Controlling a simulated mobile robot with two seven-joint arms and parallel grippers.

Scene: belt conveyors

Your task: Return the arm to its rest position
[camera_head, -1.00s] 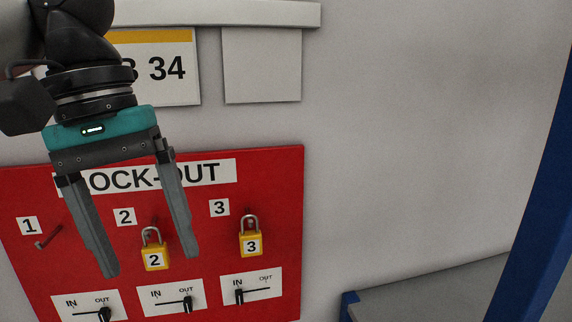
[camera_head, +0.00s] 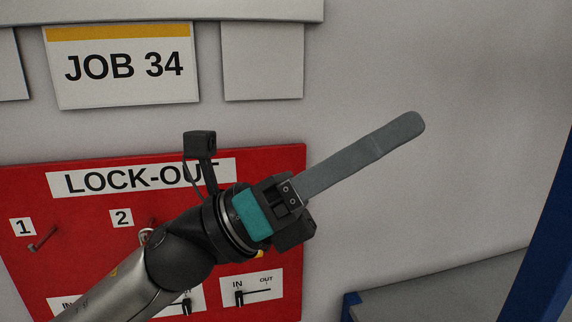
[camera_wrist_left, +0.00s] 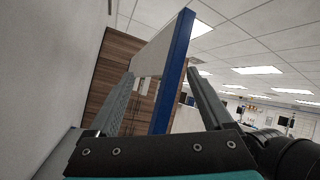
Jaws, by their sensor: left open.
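My left gripper (camera_head: 408,128) reaches across the head view from the lower left, its fingers pointing up and right in front of the bare wall. It is seen edge-on there. In the left wrist view its two fingers (camera_wrist_left: 162,85) stand apart with nothing held between them. The red lock-out board (camera_head: 90,225) is behind my left arm, with hook 1 (camera_head: 42,240) bare. My arm hides most of the padlocks; only a bit of a shackle (camera_head: 146,236) near label 2 and a sliver of yellow show. My right gripper is in neither view.
A JOB 34 sign (camera_head: 125,75) hangs above the board under a pale ledge. A blue post (camera_head: 540,220) stands at the right, and a grey surface with a blue edge (camera_head: 430,295) is at the lower right. The wall between is bare.

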